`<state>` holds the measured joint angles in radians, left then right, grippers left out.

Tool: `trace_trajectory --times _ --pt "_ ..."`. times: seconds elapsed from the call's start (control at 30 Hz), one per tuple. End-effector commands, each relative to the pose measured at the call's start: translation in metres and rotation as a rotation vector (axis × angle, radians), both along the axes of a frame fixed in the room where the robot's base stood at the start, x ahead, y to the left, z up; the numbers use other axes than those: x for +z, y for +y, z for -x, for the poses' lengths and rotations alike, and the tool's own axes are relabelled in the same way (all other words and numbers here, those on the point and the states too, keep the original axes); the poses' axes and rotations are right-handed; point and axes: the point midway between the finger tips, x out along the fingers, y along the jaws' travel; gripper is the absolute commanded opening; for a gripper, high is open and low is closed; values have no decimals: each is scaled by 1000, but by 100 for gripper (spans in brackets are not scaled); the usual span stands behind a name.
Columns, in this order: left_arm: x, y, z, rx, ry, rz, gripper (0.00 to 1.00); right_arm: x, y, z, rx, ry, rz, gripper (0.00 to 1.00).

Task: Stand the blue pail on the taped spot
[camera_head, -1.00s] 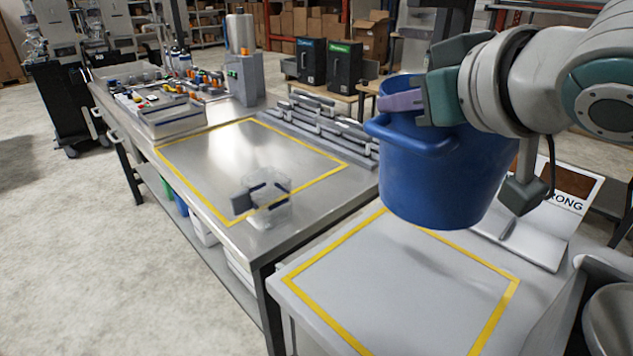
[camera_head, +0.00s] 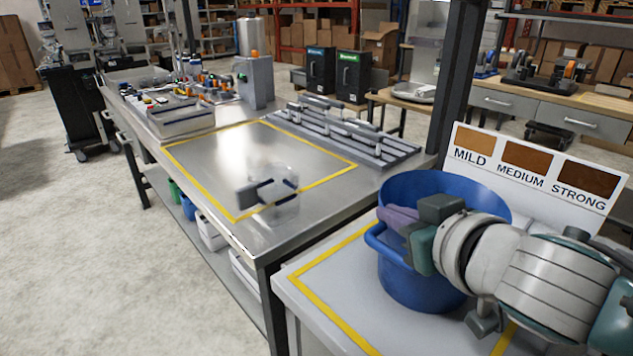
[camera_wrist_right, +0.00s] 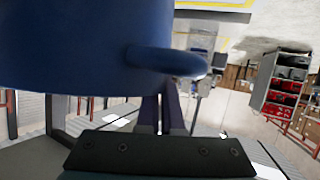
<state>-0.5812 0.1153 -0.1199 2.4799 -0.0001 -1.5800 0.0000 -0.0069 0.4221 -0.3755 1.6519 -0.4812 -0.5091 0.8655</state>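The blue pail (camera_head: 425,282) is upright at the front right in the head view, over the yellow-taped spot (camera_head: 328,312) on the light grey table. It hides the spot's far part. I cannot tell whether its base touches the surface. My right gripper (camera_head: 400,225) is at the pail's near side, its purple finger by the side handle (camera_head: 388,250). In the right wrist view, the fingers (camera_wrist_right: 162,108) are close together at the blue handle (camera_wrist_right: 170,62), and appear shut on it. My left gripper is not in view.
A sign reading MILD, MEDIUM, STRONG (camera_head: 530,165) stands right behind the pail. A steel bench (camera_head: 215,165) to the left has another taped area with a clear container (camera_head: 280,188) on it. A dark post (camera_head: 460,85) rises behind.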

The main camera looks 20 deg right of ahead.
Motion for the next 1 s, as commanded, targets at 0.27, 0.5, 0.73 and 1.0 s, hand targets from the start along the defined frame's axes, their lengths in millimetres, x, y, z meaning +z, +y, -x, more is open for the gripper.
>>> trace_trajectory --times 0.27,0.5,0.73,1.0 --pt "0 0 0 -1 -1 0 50 -1 0 0 -1 1 0 10" --pt "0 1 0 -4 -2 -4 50 -1 0 0 -1 1 0 33" --pt "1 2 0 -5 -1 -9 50 1 0 0 -1 0 0 33" --pt "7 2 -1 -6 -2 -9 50 14 1 31 1 2 0 33"
